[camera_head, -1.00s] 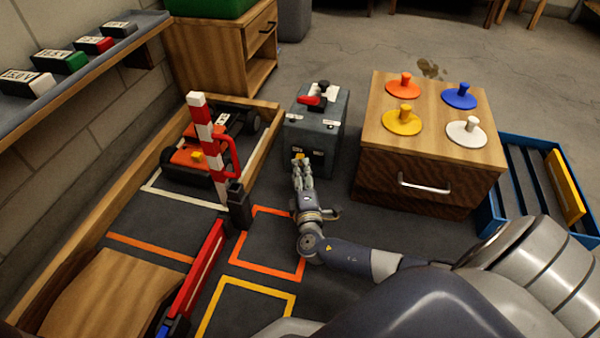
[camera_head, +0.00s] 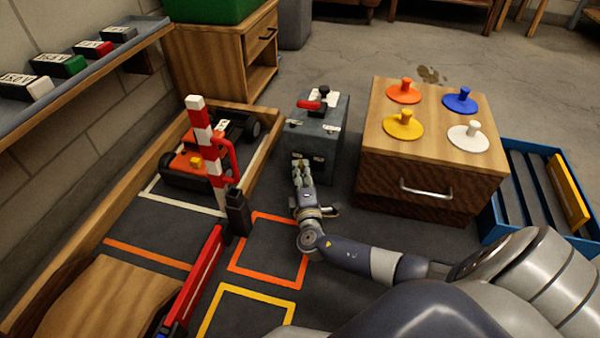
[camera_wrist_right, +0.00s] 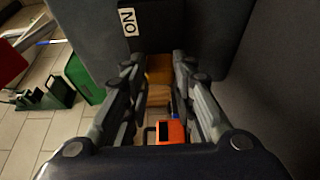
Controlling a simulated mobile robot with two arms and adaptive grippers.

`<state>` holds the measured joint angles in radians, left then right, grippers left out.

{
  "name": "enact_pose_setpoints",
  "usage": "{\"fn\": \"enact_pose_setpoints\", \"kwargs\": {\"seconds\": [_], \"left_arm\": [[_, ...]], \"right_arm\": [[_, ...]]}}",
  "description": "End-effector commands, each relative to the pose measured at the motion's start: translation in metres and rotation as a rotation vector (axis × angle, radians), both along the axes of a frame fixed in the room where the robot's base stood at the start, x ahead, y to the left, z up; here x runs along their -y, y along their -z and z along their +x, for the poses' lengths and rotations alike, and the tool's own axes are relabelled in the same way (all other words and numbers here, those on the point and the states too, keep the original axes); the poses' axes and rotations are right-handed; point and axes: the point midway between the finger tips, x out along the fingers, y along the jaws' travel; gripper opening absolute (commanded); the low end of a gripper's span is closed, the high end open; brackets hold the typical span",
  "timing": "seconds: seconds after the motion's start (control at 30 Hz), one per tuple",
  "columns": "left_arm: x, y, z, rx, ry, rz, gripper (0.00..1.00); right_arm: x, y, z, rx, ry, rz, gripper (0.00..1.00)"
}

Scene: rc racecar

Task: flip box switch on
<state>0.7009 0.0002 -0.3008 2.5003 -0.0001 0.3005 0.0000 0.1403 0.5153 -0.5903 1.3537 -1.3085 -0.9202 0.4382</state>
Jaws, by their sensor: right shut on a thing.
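The grey switch box (camera_head: 318,135) stands on the floor behind the orange-outlined square. A red lever (camera_head: 309,104) and a black and white knob lie on its top. My right gripper (camera_head: 300,168) reaches the lower front face of the box, its fingertips against it. In the right wrist view an ON label (camera_wrist_right: 128,22) shows on the dark box face, just beyond the fingers. My left gripper is not in view.
A wooden cabinet (camera_head: 430,165) with coloured knobs stands right of the box. The racecar (camera_head: 205,155) sits left of it, behind a red-and-white barrier post (camera_head: 203,140). A blue crate (camera_head: 525,195) is at the far right.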

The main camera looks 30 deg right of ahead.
Motion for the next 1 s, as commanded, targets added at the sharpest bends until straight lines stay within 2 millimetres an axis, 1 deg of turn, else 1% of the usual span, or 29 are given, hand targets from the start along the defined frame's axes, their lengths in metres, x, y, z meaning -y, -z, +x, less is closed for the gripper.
{"fn": "enact_pose_setpoints", "kwargs": {"seconds": [0.1,0.2,0.47,0.5,0.57,0.6,0.87,1.0], "left_arm": [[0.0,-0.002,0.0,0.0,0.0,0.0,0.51],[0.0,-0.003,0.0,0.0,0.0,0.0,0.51],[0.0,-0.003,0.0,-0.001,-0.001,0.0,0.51],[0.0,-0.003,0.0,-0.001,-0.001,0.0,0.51],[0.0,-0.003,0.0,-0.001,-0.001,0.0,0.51],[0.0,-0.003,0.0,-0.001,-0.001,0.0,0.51],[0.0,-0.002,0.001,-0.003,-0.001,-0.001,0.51],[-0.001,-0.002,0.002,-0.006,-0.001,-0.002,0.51]], "right_arm": [[0.011,0.001,-0.013,-0.003,0.001,-0.002,0.0],[0.018,0.001,-0.021,-0.003,0.0,-0.001,0.0],[0.019,0.001,-0.023,-0.001,0.002,0.0,0.0],[0.019,0.001,-0.023,-0.001,0.003,0.0,0.29],[0.019,0.001,-0.023,-0.001,0.003,0.0,0.42],[0.019,0.001,-0.023,-0.001,0.003,0.0,0.45],[0.019,0.0,-0.022,0.0,0.001,0.0,0.45],[0.016,0.001,-0.027,-0.002,0.0,0.0,0.45]]}}
